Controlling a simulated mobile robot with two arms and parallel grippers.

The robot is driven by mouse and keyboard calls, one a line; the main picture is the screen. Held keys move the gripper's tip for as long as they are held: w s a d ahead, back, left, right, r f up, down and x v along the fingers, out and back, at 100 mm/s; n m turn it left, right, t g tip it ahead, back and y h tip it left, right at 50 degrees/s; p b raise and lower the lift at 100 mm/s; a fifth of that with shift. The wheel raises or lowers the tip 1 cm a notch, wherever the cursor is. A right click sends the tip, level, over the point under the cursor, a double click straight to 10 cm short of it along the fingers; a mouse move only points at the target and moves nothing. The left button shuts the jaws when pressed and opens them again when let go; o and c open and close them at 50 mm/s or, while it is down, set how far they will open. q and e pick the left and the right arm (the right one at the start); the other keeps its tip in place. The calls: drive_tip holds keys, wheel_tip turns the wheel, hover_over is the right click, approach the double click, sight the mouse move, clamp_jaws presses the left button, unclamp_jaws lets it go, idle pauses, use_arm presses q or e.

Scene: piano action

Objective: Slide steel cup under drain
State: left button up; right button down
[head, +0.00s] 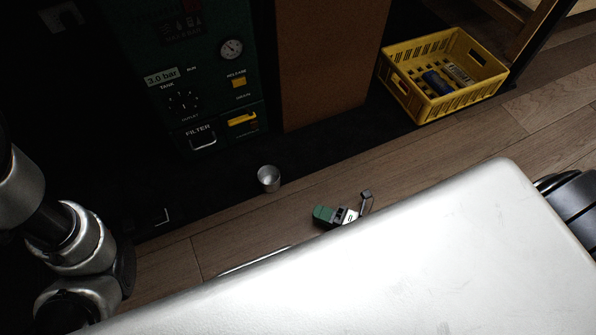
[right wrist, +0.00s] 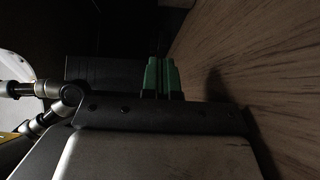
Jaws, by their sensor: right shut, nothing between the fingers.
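The steel cup (head: 268,179) stands upright on the dark mat in front of the green machine, near the mat's front edge. Its open top faces up. The machine's drain panel has a yellow lever (head: 243,122) under the DRAIN label, behind the cup and slightly left of it. The drain outlet itself is not clearly seen. My right gripper (head: 322,214) has green fingertips and is below and right of the cup, apart from it. Its green fingers (right wrist: 161,76) are shut and empty in the right wrist view, where the cup is not visible. My left gripper is not in view.
The green machine has a gauge (head: 231,49), a filter drawer (head: 200,136) and a dial. A brown panel (head: 326,60) stands right of it. A yellow crate (head: 398,92) holding a blue item sits at the upper right. Mat right of the cup is clear.

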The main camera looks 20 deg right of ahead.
sight(273, 184)
drive_tip(key=b+x, duration=0.4)
drive_tip(key=x, duration=0.6)
drive_tip(key=shift+w+f+b, duration=0.1)
drive_tip(key=shift+f+b, duration=0.05)
drive_tip(key=shift+b, duration=0.15)
drive_tip(key=shift+w+d+b, duration=0.2)
drive_tip(key=shift+w+b, duration=0.55)
drive_tip(key=shift+w, duration=0.9)
drive_tip(key=shift+w+r, duration=0.1)
drive_tip(key=shift+r, duration=0.15)
